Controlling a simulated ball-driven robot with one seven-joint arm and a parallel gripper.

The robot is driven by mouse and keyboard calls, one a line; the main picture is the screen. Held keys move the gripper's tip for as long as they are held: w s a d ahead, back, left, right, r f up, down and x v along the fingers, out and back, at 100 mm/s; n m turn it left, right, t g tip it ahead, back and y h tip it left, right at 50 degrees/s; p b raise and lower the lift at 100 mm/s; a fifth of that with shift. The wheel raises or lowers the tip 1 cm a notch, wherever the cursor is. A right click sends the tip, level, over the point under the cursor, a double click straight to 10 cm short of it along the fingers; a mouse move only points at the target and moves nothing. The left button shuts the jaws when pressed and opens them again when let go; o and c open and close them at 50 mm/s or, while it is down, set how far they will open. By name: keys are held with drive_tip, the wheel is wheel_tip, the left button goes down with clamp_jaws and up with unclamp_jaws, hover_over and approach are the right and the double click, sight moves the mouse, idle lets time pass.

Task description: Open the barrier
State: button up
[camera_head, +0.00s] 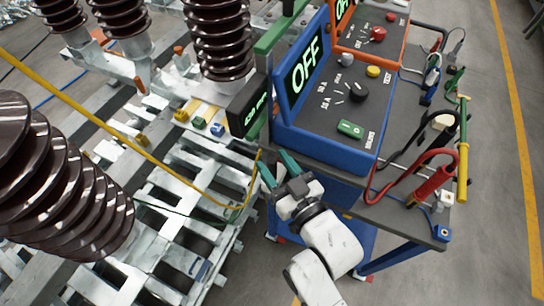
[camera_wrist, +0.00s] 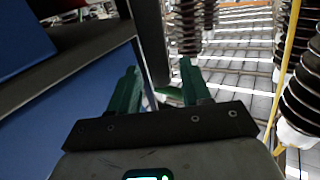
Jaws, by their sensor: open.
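A yellow barrier cord (camera_head: 105,118) runs from the upper left across the pallets and sags to a low point left of my gripper. From there it rises toward the corner of the blue-framed cart. It also shows at the right of the wrist view (camera_wrist: 284,65). My gripper (camera_head: 275,165) has green fingers, spread apart, beside the cart's front left corner and close to the cord's end. In the wrist view my gripper (camera_wrist: 158,75) is open, with a small green piece (camera_wrist: 170,92) showing between its fingers. I cannot tell whether the fingers touch it.
The cart (camera_head: 318,145) carries a blue control panel (camera_head: 335,95) reading OFF and an orange-framed panel (camera_head: 370,40). Cables and a red probe (camera_head: 436,180) lie at its right. Ribbed brown insulators (camera_head: 65,195) stand on pallets at left. Floor at right is clear.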

drive_tip(key=shift+x, duration=0.8)
clamp_jaws()
